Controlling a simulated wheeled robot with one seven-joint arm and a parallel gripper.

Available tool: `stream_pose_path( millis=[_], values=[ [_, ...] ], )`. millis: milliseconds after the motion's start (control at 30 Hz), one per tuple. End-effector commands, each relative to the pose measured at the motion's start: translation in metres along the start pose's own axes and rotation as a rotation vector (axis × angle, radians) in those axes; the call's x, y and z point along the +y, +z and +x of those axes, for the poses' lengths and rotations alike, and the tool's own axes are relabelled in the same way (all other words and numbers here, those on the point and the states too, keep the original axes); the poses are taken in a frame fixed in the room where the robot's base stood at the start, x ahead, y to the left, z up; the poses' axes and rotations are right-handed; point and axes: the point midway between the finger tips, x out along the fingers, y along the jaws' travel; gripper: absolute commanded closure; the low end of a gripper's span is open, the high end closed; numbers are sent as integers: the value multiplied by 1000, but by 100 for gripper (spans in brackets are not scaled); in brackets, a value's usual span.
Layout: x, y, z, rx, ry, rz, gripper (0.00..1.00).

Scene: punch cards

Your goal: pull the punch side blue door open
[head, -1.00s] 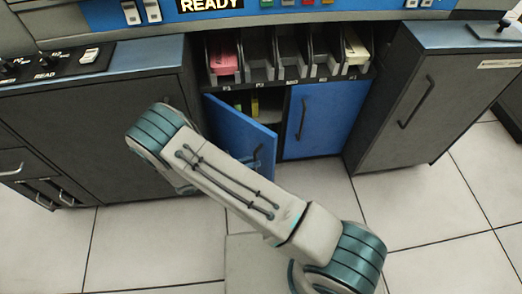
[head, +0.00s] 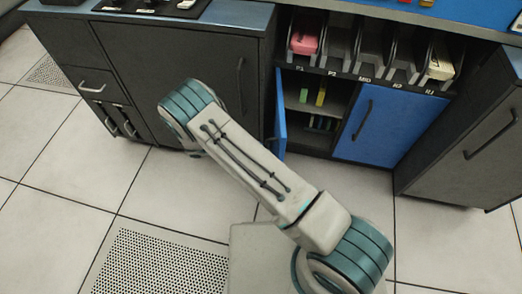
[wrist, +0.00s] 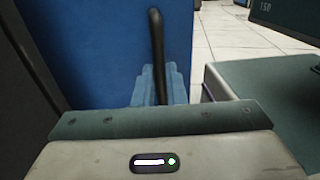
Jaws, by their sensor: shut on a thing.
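The punch side blue door (head: 281,120), under the P1 and P2 slots, stands wide open and shows almost edge-on in the head view. Its blue face (wrist: 100,50) and upright black handle (wrist: 156,45) fill the upper left of the wrist view. My gripper (wrist: 155,88) is shut on the handle's lower part. In the head view the gripper is hidden behind my arm. The opened cabinet (head: 318,137) shows a shelf with a green and a yellow item, and small items below.
The other blue door (head: 375,125), to the right, is shut. A dark cabinet (head: 470,150) stands right of it. A dark cabinet with a handle (head: 190,60) stands left of the opening. Slots above hold a pink stack (head: 305,36) and a cream stack (head: 440,62). The tiled floor in front is clear.

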Motion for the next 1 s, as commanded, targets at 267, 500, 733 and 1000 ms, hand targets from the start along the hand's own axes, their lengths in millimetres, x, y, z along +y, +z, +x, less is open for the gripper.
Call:
stream_pose_path(
  millis=[267,500,733,1000],
  values=[
    [12,3,2,8,14,21,100],
    [10,3,1,5,16,18,68],
    [6,2,-5,2,29,15,68],
    [4,2,-9,1,31,12,68]
  ],
)
